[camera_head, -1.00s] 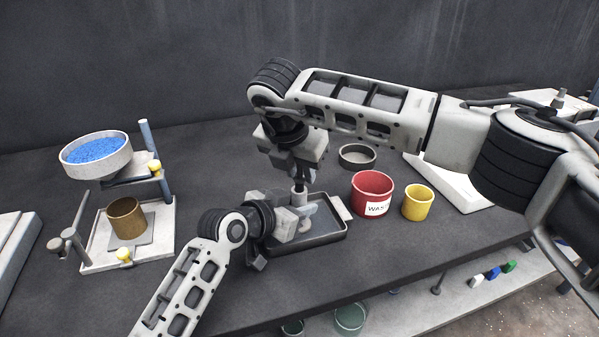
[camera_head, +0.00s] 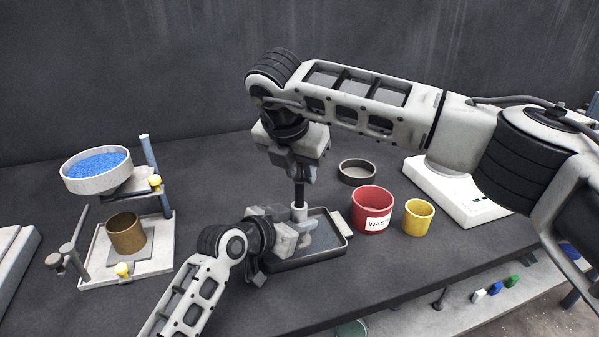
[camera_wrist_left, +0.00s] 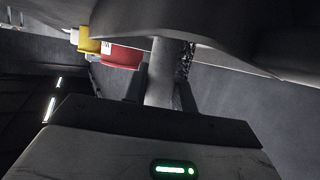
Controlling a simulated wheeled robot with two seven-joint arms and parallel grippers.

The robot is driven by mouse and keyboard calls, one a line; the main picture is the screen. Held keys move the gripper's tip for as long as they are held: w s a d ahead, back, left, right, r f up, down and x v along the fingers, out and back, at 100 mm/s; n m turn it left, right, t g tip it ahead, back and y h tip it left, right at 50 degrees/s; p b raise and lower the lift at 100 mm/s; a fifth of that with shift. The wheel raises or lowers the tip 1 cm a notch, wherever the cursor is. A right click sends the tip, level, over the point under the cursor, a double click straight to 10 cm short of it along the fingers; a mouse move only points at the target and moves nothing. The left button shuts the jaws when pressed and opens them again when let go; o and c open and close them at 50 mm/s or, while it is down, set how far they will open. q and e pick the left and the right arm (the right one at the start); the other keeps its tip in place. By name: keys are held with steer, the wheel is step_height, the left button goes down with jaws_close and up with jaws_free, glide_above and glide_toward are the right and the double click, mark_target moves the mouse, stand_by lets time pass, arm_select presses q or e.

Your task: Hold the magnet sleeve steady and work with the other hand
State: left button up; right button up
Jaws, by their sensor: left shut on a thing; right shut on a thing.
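The magnet sleeve (camera_head: 299,212) is a light grey upright tube above the dark tray (camera_head: 335,243). It also shows in the left wrist view (camera_wrist_left: 161,78), with dark speckled material beside it. My left gripper (camera_head: 301,231) is shut on the sleeve from the left, and its fingers hide the lower part. My right gripper (camera_head: 300,174) is above, pointing down, shut on a dark rod (camera_head: 299,194). The rod stands in line with the sleeve and reaches down to its top. I cannot tell how much of the rod is inside.
A red cup labelled as waste (camera_head: 371,205) and a yellow cup (camera_head: 419,217) stand right of the tray. A shallow round dish (camera_head: 357,172) is behind. A white scale (camera_head: 455,190) is at right. The screen stand with blue grains (camera_head: 97,163) and a brass cup (camera_head: 125,234) is at left.

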arm_select(q)
steer(key=shift+s+f, duration=0.1)
steer(key=shift+f, duration=0.4)
arm_select(e)
steer(key=shift+r, duration=6.3)
arm_select(q)
steer(key=o, duration=0.7)
steer(key=shift+o, duration=0.2)
steer(key=shift+r, duration=0.15)
arm_select(e)
steer(key=shift+f, duration=0.1)
arm_select(q)
steer(key=o, duration=0.5)
steer(key=shift+r, duration=0.2)
steer(key=c, duration=0.6)
